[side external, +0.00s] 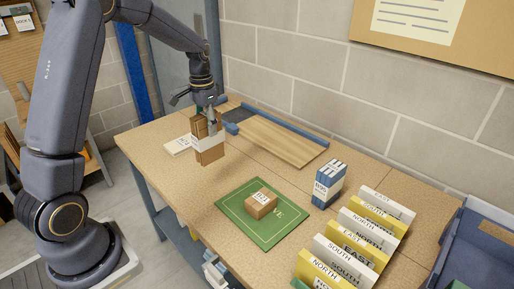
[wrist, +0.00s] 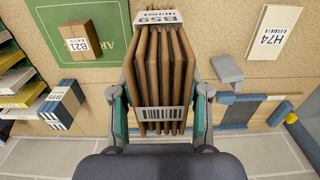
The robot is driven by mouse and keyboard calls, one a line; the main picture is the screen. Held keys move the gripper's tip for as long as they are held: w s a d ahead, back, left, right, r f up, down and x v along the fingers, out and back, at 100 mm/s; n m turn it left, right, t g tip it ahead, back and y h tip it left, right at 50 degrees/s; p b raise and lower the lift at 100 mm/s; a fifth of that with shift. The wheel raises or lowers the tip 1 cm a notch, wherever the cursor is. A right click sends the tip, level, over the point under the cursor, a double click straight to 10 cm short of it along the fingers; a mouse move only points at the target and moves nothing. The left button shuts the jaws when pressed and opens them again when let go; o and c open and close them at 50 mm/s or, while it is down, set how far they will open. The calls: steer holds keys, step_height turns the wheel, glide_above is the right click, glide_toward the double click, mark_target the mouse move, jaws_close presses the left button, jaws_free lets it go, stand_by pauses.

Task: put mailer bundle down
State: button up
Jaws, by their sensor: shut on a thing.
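The mailer bundle (wrist: 162,75) is a stack of several brown mailers with a white band; its label reads B59 in the wrist view. It also shows in the side view (side external: 209,156), upright near the left part of the table. My gripper (side external: 209,122) is shut on it from above, with a finger on each side in the wrist view (wrist: 160,117). The bundle appears to hang above the tabletop; the exact gap is hard to tell. A green mat (side external: 236,221) lies in front and to its right, with a small brown box (side external: 261,204) labelled B21 on it.
A white H74 card (side external: 178,146) lies left of the bundle. A wooden board with blue rails (side external: 270,140) is behind it. A blue-and-white bundle (side external: 328,184) stands right of the mat, near upright sorter dividers (side external: 345,262). A blue bin (side external: 480,245) is at far right.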

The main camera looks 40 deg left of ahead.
steer(key=w+a+f, duration=0.3)
steer(key=w+f, duration=0.6)
steer(key=f, duration=0.2)
steer(key=shift+w+f, duration=0.15)
steer(key=shift+w, duration=0.2)
steer(key=shift+f, duration=0.2)
steer(key=o, duration=1.2)
